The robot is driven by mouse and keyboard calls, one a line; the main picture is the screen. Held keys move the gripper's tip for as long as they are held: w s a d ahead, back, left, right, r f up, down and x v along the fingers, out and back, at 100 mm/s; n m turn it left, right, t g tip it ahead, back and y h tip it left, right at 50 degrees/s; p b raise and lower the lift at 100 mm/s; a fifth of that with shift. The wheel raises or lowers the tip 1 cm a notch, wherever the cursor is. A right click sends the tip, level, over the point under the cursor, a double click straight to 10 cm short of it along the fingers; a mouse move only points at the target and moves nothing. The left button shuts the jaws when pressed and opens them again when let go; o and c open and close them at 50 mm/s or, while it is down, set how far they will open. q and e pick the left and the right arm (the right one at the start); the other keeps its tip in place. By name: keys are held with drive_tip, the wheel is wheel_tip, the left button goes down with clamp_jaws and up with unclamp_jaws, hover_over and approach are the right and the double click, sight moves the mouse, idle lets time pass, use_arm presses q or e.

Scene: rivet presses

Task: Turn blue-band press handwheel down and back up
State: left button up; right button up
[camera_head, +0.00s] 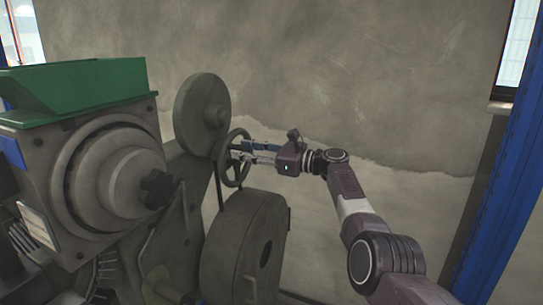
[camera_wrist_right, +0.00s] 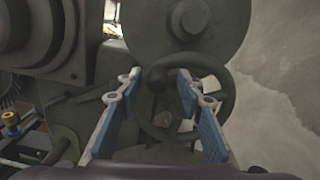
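The handwheel (camera_head: 247,158) is a dark spoked ring on the side of the grey-green press (camera_head: 120,175). A small blue patch (camera_head: 12,152) shows on the press's left side. My right gripper (camera_head: 243,150) is at the wheel, reaching in from the right. In the right wrist view its two blue-padded fingers (camera_wrist_right: 158,74) are spread apart, in front of the handwheel (camera_wrist_right: 232,95). The fingertips overlap the left and middle part of the ring in that view. I cannot tell whether they touch it. My left gripper is not in view.
A green hopper (camera_head: 80,85) tops the press. A round disc (camera_head: 200,115) stands above the wheel and a large drum (camera_head: 240,245) below it, both close to my right gripper. A blue post (camera_head: 508,190) stands at the right. The wall (camera_head: 330,80) is behind.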

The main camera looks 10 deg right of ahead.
drive_tip(key=v, duration=1.1)
drive_tip(key=shift+a+f, duration=0.1)
